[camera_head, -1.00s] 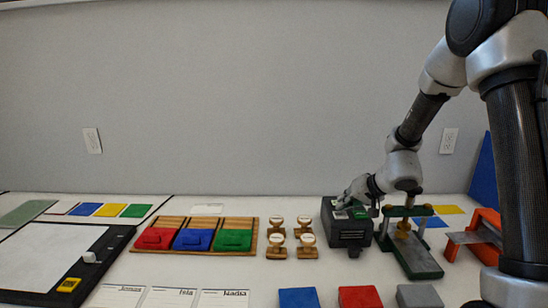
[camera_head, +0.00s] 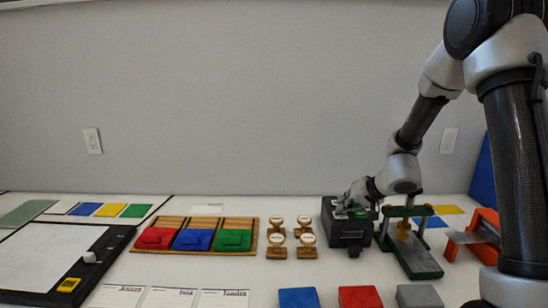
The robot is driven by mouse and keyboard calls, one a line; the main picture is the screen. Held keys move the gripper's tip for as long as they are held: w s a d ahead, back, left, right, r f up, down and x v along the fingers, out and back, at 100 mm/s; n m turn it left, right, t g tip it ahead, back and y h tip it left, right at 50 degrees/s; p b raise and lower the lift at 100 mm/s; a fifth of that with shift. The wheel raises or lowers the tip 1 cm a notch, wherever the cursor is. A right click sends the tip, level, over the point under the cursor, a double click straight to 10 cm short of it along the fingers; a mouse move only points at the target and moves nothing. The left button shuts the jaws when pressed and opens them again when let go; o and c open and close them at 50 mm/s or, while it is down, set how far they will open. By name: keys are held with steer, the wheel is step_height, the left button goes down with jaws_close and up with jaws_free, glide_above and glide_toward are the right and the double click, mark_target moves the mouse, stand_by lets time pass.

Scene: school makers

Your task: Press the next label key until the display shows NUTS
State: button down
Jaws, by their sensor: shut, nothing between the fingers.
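The label machine (camera_head: 350,238) is a dark grey box at the right of the table, with a green patch on its top that is mostly covered. My gripper (camera_head: 350,207) is shut and empty, pointing down at the top of the machine. I cannot tell whether its fingertips touch a key. The label keys and the display text are too small and too hidden by my gripper to read.
A green press stand (camera_head: 418,258) is close to the machine's right, with an orange device (camera_head: 478,238) beyond it. Wooden stamps (camera_head: 305,250) stand to the left, beside a wooden tray (camera_head: 252,250) holding red, blue and green pads. Coloured blocks (camera_head: 360,298) lie in front.

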steer(key=shift+r, duration=0.45)
steer(key=shift+r, duration=3)
